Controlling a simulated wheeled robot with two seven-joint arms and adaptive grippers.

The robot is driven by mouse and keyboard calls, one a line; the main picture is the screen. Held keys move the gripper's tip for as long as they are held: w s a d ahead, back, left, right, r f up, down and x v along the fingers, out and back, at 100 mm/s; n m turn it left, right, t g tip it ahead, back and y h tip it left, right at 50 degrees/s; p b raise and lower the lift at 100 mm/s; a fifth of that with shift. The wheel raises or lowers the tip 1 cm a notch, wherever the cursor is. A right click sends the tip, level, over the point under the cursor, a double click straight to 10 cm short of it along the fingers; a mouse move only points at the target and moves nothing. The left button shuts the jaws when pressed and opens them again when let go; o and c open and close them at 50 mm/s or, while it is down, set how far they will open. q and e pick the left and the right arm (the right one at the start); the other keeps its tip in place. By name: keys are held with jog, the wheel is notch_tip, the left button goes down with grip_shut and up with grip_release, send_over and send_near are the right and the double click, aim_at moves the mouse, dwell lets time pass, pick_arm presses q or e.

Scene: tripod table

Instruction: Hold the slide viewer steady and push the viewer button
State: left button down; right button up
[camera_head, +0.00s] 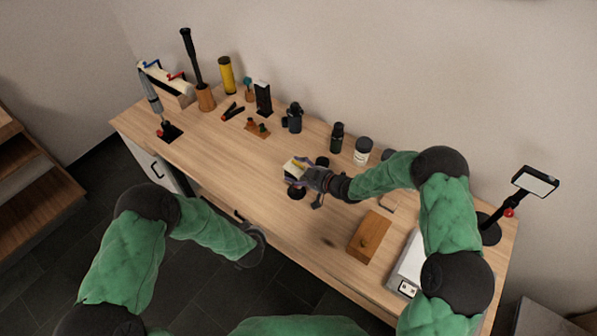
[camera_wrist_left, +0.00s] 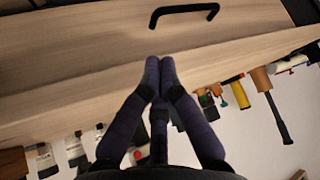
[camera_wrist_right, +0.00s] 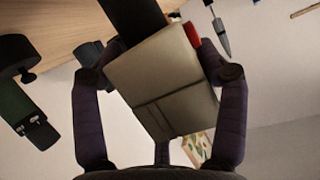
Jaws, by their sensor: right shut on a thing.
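The slide viewer (camera_wrist_right: 160,85) is a beige box with a dark part at one end, and it fills the middle of the right wrist view. A red part, which looks like the button (camera_wrist_right: 193,35), shows at its edge. My right gripper (camera_head: 298,178) is shut on the viewer, with fingers on both sides of it. In the head view the viewer (camera_head: 295,167) shows as a pale patch over the table's middle, partly covered by the fingers. My left gripper (camera_wrist_left: 160,68) is shut and empty, its fingertips together near the table's front. In the head view it is dark and hard to make out.
A brown wooden block (camera_head: 369,236) lies right of the viewer. A dark bottle (camera_head: 337,138) and a white-labelled jar (camera_head: 362,151) stand behind. Several tools line the back left. A black lamp (camera_head: 489,228) stands at the right.

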pick_arm(q)
jog(key=w+d+r+m+t+h, duration=0.25)
jog(key=d+r+t, duration=0.3)
jog(key=r, duration=0.35)
jog(key=w+d, duration=0.6)
jog(key=shift+w+d+m+g+y, duration=0.15)
jog(key=shift+w+m+g+y, duration=0.2)
jog(key=shift+w+m+y, duration=0.1)
pick_arm(e)
jog(key=shift+f, duration=0.1)
pick_arm(q)
jog(key=shift+r, duration=0.1)
dwell(0.8)
jog(key=shift+w+d, duration=0.25)
jog(key=shift+w, duration=0.05)
jog(key=shift+w+d, duration=0.1)
dwell(0.5)
jog(key=shift+s+a, duration=0.4)
jog(key=shift+s, duration=0.05)
jog(key=shift+s+a, duration=1.95)
jog(key=shift+s, duration=0.3)
